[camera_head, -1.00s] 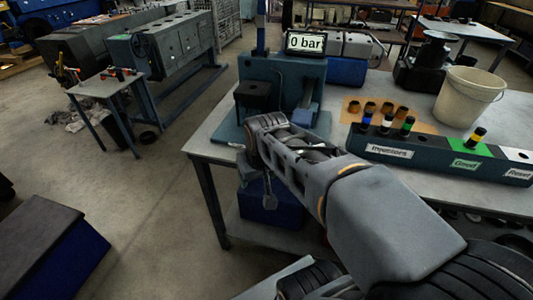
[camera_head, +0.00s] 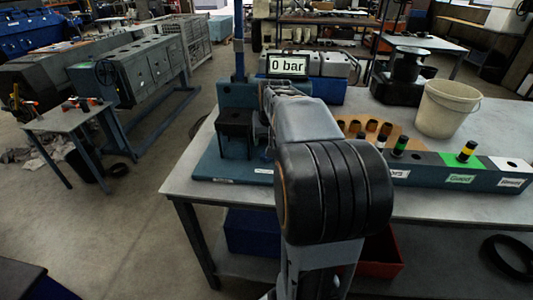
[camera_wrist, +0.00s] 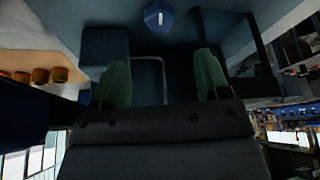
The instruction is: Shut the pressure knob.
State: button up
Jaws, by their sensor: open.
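A blue faceted knob (camera_wrist: 158,17) with a white mark shows at the top of the wrist view; it looks like the pressure knob. It sits on a dark blue surface, ahead of and apart from my gripper (camera_wrist: 161,82). The two green fingers are spread, with no object held between them. In the head view my arm reaches to the blue test stand (camera_head: 236,97) and hides the knob and my fingertips. The display (camera_head: 288,65) on the stand reads 0 bar.
A dark block (camera_head: 234,121) stands on the stand's left side. To the right are a rack (camera_head: 425,173) with injectors, several brown cups (camera_head: 371,125) and a white bucket (camera_head: 446,108). The table's front left corner (camera_head: 180,185) is bare.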

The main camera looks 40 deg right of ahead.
jog(key=x, duration=0.9)
jog(key=shift+w+f, duration=0.1)
jog(key=shift+f, duration=0.3)
jog(key=shift+c, duration=0.4)
jog(key=c, duration=0.8)
jog(key=shift+m+g, duration=0.3)
jog(key=shift+m, duration=0.4)
jog(key=o, duration=0.9)
jog(key=shift+h, duration=0.3)
